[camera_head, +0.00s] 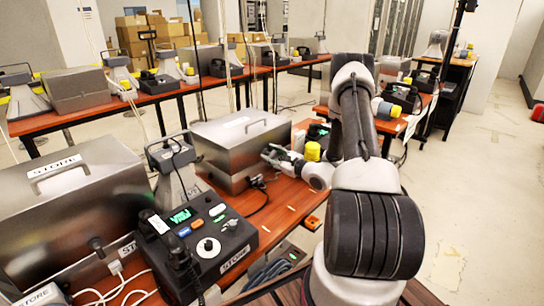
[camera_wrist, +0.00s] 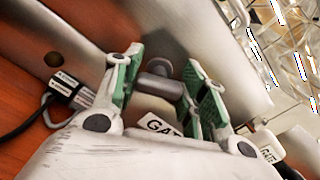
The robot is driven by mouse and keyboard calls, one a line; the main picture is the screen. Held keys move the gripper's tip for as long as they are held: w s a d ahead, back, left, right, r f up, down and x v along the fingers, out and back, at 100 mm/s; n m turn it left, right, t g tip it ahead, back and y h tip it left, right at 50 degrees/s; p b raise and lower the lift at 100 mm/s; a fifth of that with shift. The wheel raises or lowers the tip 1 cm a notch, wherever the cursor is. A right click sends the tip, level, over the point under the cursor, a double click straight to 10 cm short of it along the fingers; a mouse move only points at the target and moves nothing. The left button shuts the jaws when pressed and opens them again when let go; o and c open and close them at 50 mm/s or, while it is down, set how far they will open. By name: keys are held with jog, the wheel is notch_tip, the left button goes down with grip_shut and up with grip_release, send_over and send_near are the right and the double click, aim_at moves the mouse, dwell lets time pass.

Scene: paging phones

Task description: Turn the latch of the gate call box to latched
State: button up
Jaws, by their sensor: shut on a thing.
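The gate call box (camera_head: 240,143) is a silver metal box with a top handle, on the wooden table in the middle of the head view. Its metal face also shows in the wrist view (camera_wrist: 180,35), with a "GATE" label (camera_wrist: 158,125) partly hidden by my gripper. The latch (camera_wrist: 160,82) is a grey metal knob with a crosspiece on that face. My gripper (camera_wrist: 165,68) has its green-padded fingers on either side of the latch and is shut on it. In the head view my gripper (camera_head: 268,156) is at the box's front right side, and the latch is hard to make out.
A black cable with a labelled plug (camera_wrist: 72,90) lies left of my gripper in the wrist view. The store phone (camera_head: 200,240) and the store box (camera_head: 70,215) stand at the near left. A yellow-capped item (camera_head: 312,151) is close to my wrist. Open floor lies to the right.

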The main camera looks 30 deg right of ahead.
jog(key=n, duration=0.6)
jog(key=shift+a+n, duration=0.1)
jog(key=shift+n, duration=0.2)
jog(key=n, duration=0.6)
jog(key=shift+f, duration=0.2)
jog(key=o, duration=1)
jog(key=shift+o, duration=0.2)
jog(key=shift+s, duration=0.1)
jog(key=v, duration=1.2)
